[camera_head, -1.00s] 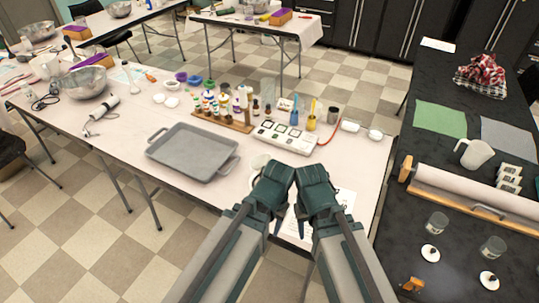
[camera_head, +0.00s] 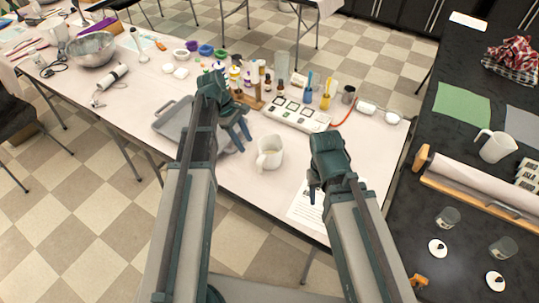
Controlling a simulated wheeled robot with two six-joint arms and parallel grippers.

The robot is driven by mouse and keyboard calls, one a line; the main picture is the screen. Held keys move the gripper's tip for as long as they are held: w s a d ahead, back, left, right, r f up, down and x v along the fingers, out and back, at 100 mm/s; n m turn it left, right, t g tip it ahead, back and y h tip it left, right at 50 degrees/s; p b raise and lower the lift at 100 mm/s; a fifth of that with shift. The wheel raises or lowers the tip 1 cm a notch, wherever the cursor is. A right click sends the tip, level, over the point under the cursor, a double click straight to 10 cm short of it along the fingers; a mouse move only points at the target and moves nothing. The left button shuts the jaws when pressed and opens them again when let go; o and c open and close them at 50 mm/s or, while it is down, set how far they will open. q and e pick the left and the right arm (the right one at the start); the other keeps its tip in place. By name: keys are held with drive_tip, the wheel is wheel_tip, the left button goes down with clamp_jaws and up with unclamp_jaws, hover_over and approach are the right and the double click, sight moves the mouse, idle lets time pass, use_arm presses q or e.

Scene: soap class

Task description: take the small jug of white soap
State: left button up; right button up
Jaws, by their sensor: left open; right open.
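A small white jug (camera_head: 270,153) stands upright on the near side of the white table, its handle facing the front left. Whether it holds soap is too small to tell. A larger pale jug (camera_head: 497,147) stands on the black counter at the right. My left gripper (camera_head: 241,138) is open and empty, in the picture just left of the small jug and in front of the grey tray. My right gripper (camera_head: 314,190) is open, to the right of the small jug; its fingers are partly hidden by its own body.
A grey tray (camera_head: 171,121) lies left of the jug, partly behind my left arm. A white panel with dark squares (camera_head: 294,113) and several small bottles stand behind. A printed sheet (camera_head: 303,210) lies near the table's front edge. The black counter (camera_head: 420,185) bounds the right.

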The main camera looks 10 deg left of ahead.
use_arm(q)
drive_tip(key=b, duration=0.8)
hover_over(258, 172)
drive_tip(key=w+a, duration=0.1)
drive_tip(key=a, duration=0.1)
wheel_tip(258, 172, down, 8)
use_arm(e)
hover_over(315, 222)
drive_tip(key=f, duration=0.7)
drive_tip(key=shift+w+a+f, duration=0.1)
drive_tip(key=shift+a+f, duration=0.15)
drive_tip(key=shift+f, duration=0.15)
use_arm(q)
drive_tip(key=shift+w+d, duration=0.1)
drive_tip(key=shift+w, duration=0.05)
use_arm(e)
drive_tip(key=shift+f, duration=0.1)
use_arm(q)
drive_tip(key=shift+f, duration=0.1)
use_arm(e)
drive_tip(key=shift+f, duration=0.15)
use_arm(q)
drive_tip(key=b+x, duration=0.5)
drive_tip(key=shift+f, duration=0.1)
use_arm(e)
wheel_tip(315, 222, down, 5)
drive_tip(key=shift+r, duration=0.25)
use_arm(q)
drive_tip(key=shift+c, duration=0.2)
clamp_jaws()
